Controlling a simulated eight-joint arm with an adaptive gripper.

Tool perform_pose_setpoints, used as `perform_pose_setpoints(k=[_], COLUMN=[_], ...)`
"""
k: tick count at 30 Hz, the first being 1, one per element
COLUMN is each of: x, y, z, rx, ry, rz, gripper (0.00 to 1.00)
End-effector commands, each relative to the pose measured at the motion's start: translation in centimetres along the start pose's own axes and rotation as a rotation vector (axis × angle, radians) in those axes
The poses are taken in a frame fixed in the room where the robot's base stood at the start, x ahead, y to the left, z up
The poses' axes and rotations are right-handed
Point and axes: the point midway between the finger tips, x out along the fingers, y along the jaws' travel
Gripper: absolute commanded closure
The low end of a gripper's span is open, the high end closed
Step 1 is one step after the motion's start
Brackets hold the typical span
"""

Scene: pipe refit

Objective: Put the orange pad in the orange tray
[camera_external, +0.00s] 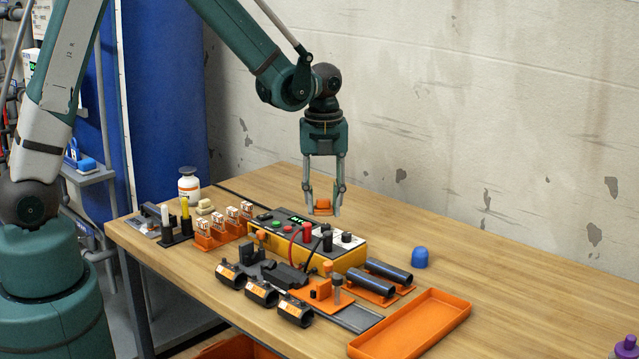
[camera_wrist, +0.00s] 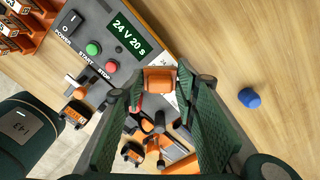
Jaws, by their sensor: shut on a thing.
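My gripper (camera_external: 323,207) is shut on the orange pad (camera_external: 324,206) and holds it in the air above the far side of the control box. The pad also shows between the fingertips in the wrist view (camera_wrist: 159,80). The orange tray (camera_external: 412,325) is a shallow, long, empty tray at the front right of the table. My gripper is behind and to the left of it, well apart. The tray is not clearly seen in the wrist view.
A yellow and grey control box (camera_external: 305,239) with cables stands below my gripper. Black pipes (camera_external: 386,272), black clamps (camera_external: 262,292) and a blue cap (camera_external: 419,257) are near the tray. A white bottle (camera_external: 188,184) stands at the far left. The table's back right is clear.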

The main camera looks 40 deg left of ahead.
Motion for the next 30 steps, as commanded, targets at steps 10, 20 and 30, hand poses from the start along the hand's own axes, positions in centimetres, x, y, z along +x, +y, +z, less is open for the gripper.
perform_pose_setpoints(k=[10,20,30], x=[-0.1,-0.1,-0.2], y=[-5.0,-8.8,-11.9], z=[-7.1,-13.9,-21.9], rx=[0.179,0.339,0.512], ry=[0.0,0.0,0.0], rz=[0.0,0.0,0.0], gripper=[0.78,0.78,0.78])
